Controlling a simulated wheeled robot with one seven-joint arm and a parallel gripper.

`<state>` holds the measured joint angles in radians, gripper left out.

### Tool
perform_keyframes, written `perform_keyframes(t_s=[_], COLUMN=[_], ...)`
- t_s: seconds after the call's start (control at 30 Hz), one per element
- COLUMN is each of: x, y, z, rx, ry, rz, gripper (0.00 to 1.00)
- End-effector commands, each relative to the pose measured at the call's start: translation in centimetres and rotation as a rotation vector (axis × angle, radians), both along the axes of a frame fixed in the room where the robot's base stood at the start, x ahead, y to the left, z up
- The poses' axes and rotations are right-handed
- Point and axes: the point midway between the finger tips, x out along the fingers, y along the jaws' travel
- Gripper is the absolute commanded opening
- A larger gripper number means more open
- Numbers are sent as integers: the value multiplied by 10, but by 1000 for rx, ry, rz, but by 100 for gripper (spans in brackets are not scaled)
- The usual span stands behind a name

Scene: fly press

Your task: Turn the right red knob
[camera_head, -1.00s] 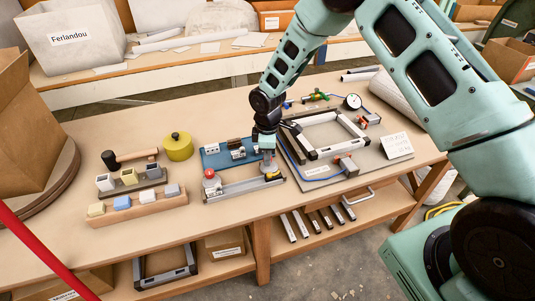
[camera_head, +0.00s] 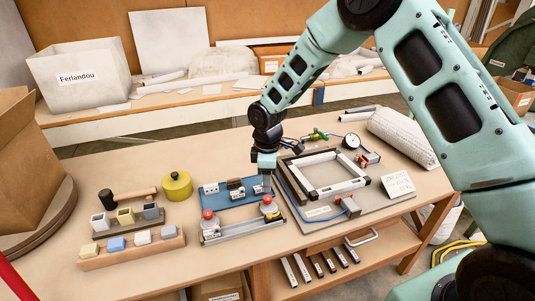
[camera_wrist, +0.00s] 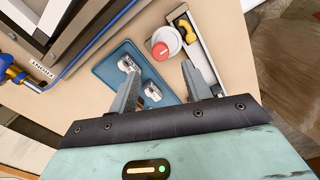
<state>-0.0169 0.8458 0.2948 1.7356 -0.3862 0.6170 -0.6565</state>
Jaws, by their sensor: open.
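The right red knob (camera_head: 267,199) sits on a round grey base at the right end of a long aluminium-rail fixture (camera_head: 243,227). A second red knob (camera_head: 208,214) stands at the fixture's left end. My gripper (camera_head: 266,187) points down just above and behind the right knob. In the wrist view, my gripper (camera_wrist: 160,80) has its two fingers spread with nothing between them. The right red knob (camera_wrist: 160,50) shows beyond the fingertips, apart from them. A yellow part (camera_wrist: 187,30) lies beside it on the rail.
A blue tray (camera_head: 222,199) with small metal parts lies directly behind the fixture. A grey board (camera_head: 375,213) with a square frame and blue hose is to the right. A yellow tin (camera_head: 177,187) and block racks (camera_head: 133,250) stand left. The bench front is clear.

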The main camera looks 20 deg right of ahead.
Motion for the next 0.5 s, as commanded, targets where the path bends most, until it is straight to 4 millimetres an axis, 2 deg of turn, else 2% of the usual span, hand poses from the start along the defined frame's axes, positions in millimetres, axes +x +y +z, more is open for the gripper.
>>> perform_keyframes(t_s=[0.1,0.3,0.5], x=[1,1,0], y=[0,0,0], z=[29,71,95], rx=[1,0,1], ry=[-6,-4,-1], rz=[0,1,0], gripper=[49,49,49])
